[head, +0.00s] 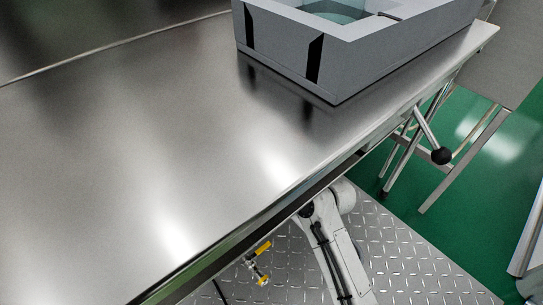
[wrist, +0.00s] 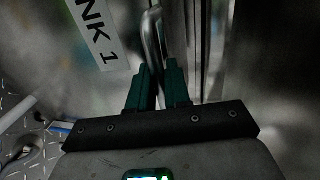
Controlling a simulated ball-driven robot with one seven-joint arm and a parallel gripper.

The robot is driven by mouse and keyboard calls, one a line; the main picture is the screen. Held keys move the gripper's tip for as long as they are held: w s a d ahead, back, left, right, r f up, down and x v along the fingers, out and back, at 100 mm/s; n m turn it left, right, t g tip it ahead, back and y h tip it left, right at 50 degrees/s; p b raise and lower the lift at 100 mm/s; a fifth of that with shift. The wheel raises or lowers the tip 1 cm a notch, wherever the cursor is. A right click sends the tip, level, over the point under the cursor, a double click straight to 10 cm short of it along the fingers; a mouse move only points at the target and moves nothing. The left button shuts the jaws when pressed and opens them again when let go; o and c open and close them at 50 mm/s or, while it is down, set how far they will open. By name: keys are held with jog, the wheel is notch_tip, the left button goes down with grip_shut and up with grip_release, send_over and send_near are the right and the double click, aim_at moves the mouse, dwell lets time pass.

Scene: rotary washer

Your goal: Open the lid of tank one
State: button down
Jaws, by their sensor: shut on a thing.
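In the wrist view, my gripper (wrist: 160,70) has two dark green fingers, shut on a bent metal handle (wrist: 152,32) that rises between and beyond the fingertips. A white label (wrist: 92,30) reading "NK 1" is on the metal surface just left of the handle. A bright vertical metal edge (wrist: 194,40) runs just right of the fingers. Whether the lid is open or closed cannot be told from this close view. My gripper does not show in the head view.
In the head view, a wide steel counter (head: 110,130) carries a grey open-topped basin (head: 285,55) at the back. A lever with a black ball knob (head: 441,155) sticks out at right. A yellow-handled valve (head: 258,250) sits below the counter edge, above the metal tread plate (head: 400,260).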

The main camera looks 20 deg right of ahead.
jog(key=f+p+v, duration=0.2)
jog(key=p+v, duration=0.1)
jog(key=v, duration=0.9)
jog(key=shift+s+f+p, duration=0.35)
jog(key=shift+p, duration=0.05)
jog(key=shift+d, duration=0.15)
jog(key=c, duration=1.3)
grip_release()
jog(key=shift+o, duration=0.2)
jog(key=shift+s+r, duration=0.1)
jog(key=p+v, duration=0.1)
jog(key=v, duration=0.9)
jog(key=shift+s+p, duration=0.3)
jog(key=shift+p, duration=0.1)
jog(key=shift+d, duration=0.1)
